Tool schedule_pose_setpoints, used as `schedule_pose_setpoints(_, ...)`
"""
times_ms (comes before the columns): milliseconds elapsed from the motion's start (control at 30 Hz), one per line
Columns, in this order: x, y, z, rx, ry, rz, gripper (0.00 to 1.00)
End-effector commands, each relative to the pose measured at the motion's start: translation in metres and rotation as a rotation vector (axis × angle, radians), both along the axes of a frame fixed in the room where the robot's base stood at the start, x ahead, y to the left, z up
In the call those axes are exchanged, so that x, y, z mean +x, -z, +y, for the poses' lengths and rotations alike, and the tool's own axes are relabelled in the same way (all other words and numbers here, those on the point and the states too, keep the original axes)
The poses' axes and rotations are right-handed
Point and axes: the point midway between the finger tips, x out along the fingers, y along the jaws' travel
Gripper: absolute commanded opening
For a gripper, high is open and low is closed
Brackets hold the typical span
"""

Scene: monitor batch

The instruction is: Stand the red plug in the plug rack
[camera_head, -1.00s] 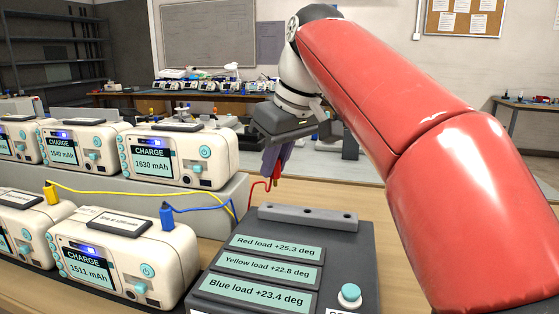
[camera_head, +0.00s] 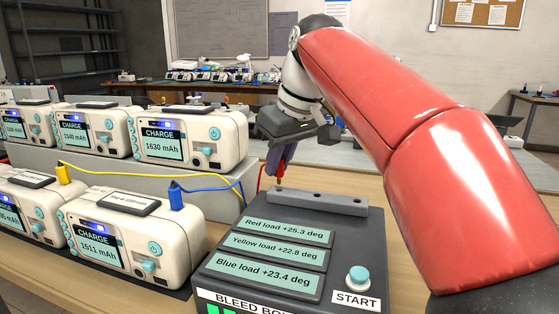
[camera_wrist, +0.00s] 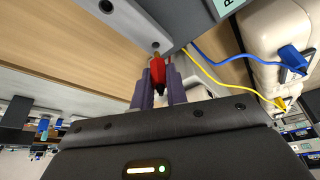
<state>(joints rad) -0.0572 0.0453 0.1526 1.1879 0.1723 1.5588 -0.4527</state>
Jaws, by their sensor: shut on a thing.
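My gripper (camera_head: 281,158) is shut on the red plug (camera_wrist: 157,72), which sits between the two purple fingers in the wrist view. The plug points down, and its red cable loops to the left in the head view. The plug rack (camera_head: 318,202) is a grey bar with a row of holes along the back of the dark bleed box. The plug's tip is at the rack's left end hole. I cannot tell whether the tip has entered the hole or is just above it.
More chargers stand on a grey step behind. The bleed box (camera_head: 205,271) has three readouts and a START button (camera_head: 358,276).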

Motion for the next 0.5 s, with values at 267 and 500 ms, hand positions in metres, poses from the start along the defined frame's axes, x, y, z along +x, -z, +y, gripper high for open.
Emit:
schedule_pose_setpoints(267, -0.0001, 0.0009, 0.0, 0.0, 0.0, 0.0, 0.0)
schedule_pose_setpoints(500, -0.0001, 0.0067, -0.0002, 0.0, 0.0, 0.0, 0.0)
